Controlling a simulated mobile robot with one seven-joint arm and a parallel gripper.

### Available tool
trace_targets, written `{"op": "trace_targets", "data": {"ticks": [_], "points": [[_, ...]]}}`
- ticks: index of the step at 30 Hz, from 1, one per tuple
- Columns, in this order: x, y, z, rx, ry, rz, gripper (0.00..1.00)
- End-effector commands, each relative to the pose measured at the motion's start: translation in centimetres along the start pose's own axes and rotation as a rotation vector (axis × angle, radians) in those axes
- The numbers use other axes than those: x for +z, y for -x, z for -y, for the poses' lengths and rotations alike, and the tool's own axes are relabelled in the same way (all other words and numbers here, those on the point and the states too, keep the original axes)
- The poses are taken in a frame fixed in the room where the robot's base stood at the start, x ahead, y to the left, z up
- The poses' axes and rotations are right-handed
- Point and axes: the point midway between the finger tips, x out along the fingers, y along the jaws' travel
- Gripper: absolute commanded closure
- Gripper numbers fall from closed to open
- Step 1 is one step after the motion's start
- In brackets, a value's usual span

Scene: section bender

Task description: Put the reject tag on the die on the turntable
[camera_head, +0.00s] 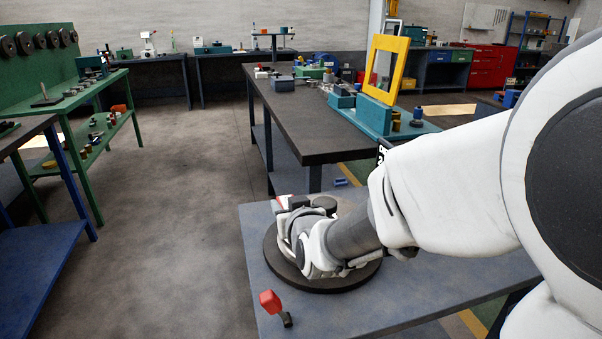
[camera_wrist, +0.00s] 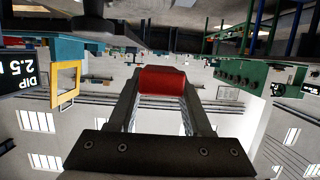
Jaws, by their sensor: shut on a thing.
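My gripper (camera_head: 284,205) is low over the turntable and points away from the head camera. In the wrist view my gripper (camera_wrist: 162,82) is shut on a red block-like piece, which looks like the reject tag (camera_wrist: 162,79). A bit of red, the tag (camera_head: 281,200), also shows at the fingertips in the head view. The turntable (camera_head: 342,287) is a dark round disc on a grey-blue table, partly hidden by my arm. A dark round piece, seemingly the die (camera_head: 325,203), stands just right of the gripper; its lower part is hidden. The tag looks apart from it.
A red-topped lever (camera_head: 271,301) stands at the table's near left corner. Behind is a long dark bench (camera_head: 315,130) with a yellow frame (camera_head: 384,68). A green shelf bench (camera_head: 85,95) stands at left. The floor between is clear.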

Motion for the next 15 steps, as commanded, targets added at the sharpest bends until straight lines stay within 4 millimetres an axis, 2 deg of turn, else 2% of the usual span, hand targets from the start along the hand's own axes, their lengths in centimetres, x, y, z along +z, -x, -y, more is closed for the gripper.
{"op": "trace_targets", "data": {"ticks": [3,9,15], "points": [[1.0,-2.7,-0.9,0.003,-0.001,0.001,1.00],[1.9,-6.2,-2.1,0.002,-0.001,0.000,1.00],[2.1,-7.6,-2.6,0.001,-0.001,-0.001,1.00]]}}
